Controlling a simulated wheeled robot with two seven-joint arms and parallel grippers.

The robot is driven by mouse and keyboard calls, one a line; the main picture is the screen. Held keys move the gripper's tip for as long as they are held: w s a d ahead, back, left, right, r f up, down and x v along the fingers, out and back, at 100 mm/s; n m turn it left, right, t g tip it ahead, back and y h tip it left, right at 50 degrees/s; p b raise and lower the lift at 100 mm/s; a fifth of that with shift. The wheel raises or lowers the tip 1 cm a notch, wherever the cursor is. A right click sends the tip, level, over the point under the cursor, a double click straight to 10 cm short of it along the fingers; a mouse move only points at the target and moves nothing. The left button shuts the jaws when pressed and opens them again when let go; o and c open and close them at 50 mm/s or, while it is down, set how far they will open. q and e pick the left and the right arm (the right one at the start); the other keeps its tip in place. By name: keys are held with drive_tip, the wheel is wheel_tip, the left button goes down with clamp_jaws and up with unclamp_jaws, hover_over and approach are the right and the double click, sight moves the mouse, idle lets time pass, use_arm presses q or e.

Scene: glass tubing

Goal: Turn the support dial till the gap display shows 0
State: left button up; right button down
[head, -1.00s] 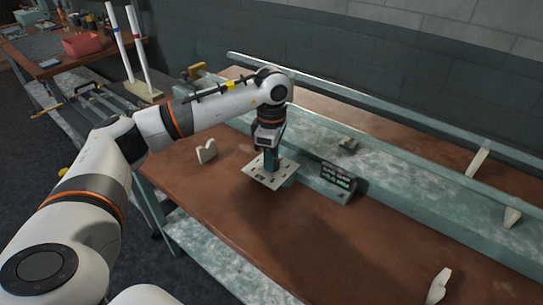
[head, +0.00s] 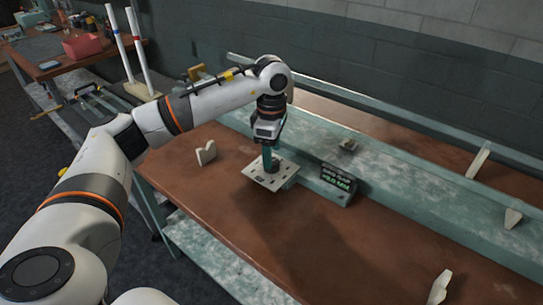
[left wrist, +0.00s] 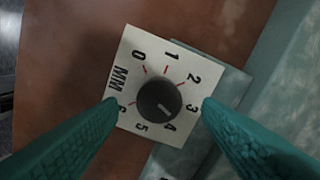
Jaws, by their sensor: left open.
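The support dial is a black round knob (left wrist: 157,100) with a white pointer line. It sits on a white plate (left wrist: 140,65) marked 0 to 6 and MM; the line points toward the 4. In the head view the plate (head: 255,174) lies on the bench. My left gripper (left wrist: 159,104) is open, its teal fingertips on either side of the knob and apart from it. In the head view the left gripper (head: 269,160) points down over the plate. The gap display (head: 338,180) has green characters too small to read surely. My right gripper is not in view.
A teal rail (head: 400,185) runs along the bench behind the plate. Cream V-shaped supports (head: 206,153) stand on the brown bench top (head: 215,195), another at the front right (head: 438,287). The bench right of the plate is mostly clear.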

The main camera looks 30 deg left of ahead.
use_arm(q)
wheel_tip(320, 180, up, 10)
drive_tip(key=shift+f, duration=0.15)
idle(0.6)
